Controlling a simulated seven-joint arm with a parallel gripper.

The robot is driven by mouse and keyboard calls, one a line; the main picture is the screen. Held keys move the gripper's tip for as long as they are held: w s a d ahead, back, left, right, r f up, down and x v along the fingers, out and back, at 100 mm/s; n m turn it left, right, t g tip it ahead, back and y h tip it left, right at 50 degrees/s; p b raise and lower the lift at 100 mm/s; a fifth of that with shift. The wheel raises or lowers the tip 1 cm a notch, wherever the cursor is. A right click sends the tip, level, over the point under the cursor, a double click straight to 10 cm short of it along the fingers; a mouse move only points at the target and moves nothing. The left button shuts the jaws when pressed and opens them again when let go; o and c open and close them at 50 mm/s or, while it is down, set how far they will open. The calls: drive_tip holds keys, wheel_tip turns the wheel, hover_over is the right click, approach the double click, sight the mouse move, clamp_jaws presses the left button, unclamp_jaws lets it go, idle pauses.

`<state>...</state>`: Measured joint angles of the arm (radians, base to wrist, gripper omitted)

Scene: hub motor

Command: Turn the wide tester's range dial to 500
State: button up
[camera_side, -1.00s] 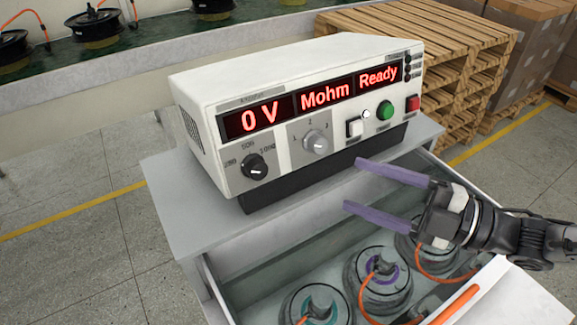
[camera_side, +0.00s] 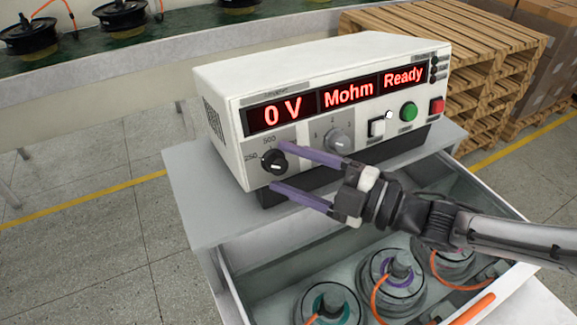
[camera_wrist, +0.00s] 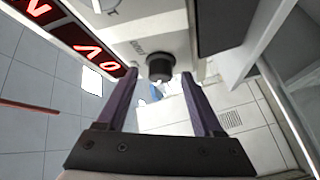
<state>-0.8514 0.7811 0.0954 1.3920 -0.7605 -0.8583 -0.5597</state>
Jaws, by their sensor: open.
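The wide tester (camera_side: 225,95) is a white box that reads "0 V", "Mohm" and "Ready" in red. Its range dial (camera_side: 274,162) is a black knob at the front panel's lower left, with 250 and 500 printed around it. A finger hides the 1000 label in the side view. The white pointer mark looks turned toward the lower right, away from 500. My gripper (camera_side: 279,167) is open, with one purple finger above the dial and one below. In the wrist view the dial (camera_wrist: 160,66) shows between the fingertips, with no clear contact.
A grey selector knob (camera_side: 338,141) marked with numbers sits right of the dial. White, green (camera_side: 408,112) and red buttons (camera_side: 437,105) are farther right. Below the tester, an open drawer (camera_side: 258,278) holds hub motors with orange cables. Wooden pallets (camera_side: 500,75) stand behind.

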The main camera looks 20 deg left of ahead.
drive_tip(key=shift+a, duration=0.3)
clamp_jaws()
idle(0.5)
drive_tip(key=m+t, duration=0.1)
drive_tip(key=m, duration=0.1)
drive_tip(key=m+t+y, duration=0.1)
drive_tip(key=m, duration=0.1)
drive_tip(key=m+t, duration=0.2)
drive_tip(key=shift+s+f+m+y, duration=0.1)
drive_tip(key=shift+f+m+y, duration=0.25)
drive_tip(key=shift+m+y, duration=0.05)
drive_tip(key=m+t, duration=0.3)
drive_tip(key=m, duration=0.1)
drive_tip(key=m+t+h, duration=0.1)
drive_tip(key=m+t, duration=0.2)
drive_tip(key=m, duration=0.2)
drive_tip(key=shift+s+a+f, duration=0.1)
drive_tip(key=shift+s+a, duration=0.05)
drive_tip(key=shift+m+t+h, duration=0.4)
